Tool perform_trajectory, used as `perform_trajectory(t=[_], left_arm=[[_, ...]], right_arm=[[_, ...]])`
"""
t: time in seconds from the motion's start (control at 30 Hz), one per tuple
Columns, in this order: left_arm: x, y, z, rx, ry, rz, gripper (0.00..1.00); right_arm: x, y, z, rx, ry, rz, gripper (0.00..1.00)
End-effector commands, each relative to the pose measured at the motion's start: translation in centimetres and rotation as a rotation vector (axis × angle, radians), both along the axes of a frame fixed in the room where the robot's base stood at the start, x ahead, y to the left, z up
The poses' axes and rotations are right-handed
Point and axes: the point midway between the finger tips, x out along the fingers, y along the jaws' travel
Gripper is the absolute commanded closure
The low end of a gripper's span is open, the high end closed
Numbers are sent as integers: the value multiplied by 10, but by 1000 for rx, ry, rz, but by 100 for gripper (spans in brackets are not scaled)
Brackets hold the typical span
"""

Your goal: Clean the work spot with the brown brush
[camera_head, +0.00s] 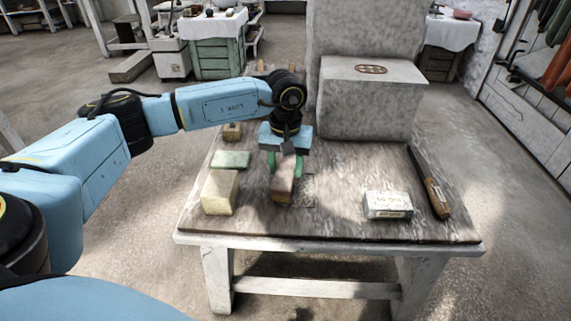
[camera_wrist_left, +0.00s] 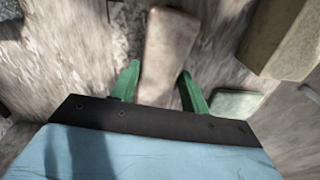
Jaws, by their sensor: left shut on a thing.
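The brown brush (camera_head: 283,189), a small brown block, is between the green fingers of my left gripper (camera_head: 285,165) over the middle of the worktable. The gripper points down and is shut on it. In the left wrist view the brush (camera_wrist_left: 168,45) sticks out beyond the fingertips (camera_wrist_left: 158,85). A rough, speckled grey patch (camera_head: 308,187), which looks like the work spot, lies on the table just right of the brush. The patch also shows in the left wrist view (camera_wrist_left: 124,22); the brush hides part of it. Whether the brush touches the tabletop is unclear. My right gripper is out of view.
Left of the brush are a pale yellow block (camera_head: 220,192), a flat green block (camera_head: 230,159) and a small brown block (camera_head: 232,132). A labelled box (camera_head: 388,206) and a wooden-handled tool (camera_head: 437,197) lie right. A large stone block (camera_head: 368,105) stands behind. The front table edge (camera_head: 330,238) is bare.

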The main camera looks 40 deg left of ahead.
Motion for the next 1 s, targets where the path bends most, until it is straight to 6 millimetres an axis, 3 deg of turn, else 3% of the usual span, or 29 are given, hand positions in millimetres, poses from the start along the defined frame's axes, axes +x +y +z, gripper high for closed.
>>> perform_trajectory(t=[1.0], left_arm=[[-20,-9,-5,-1,0,0,73]], right_arm=[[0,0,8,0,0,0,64]])
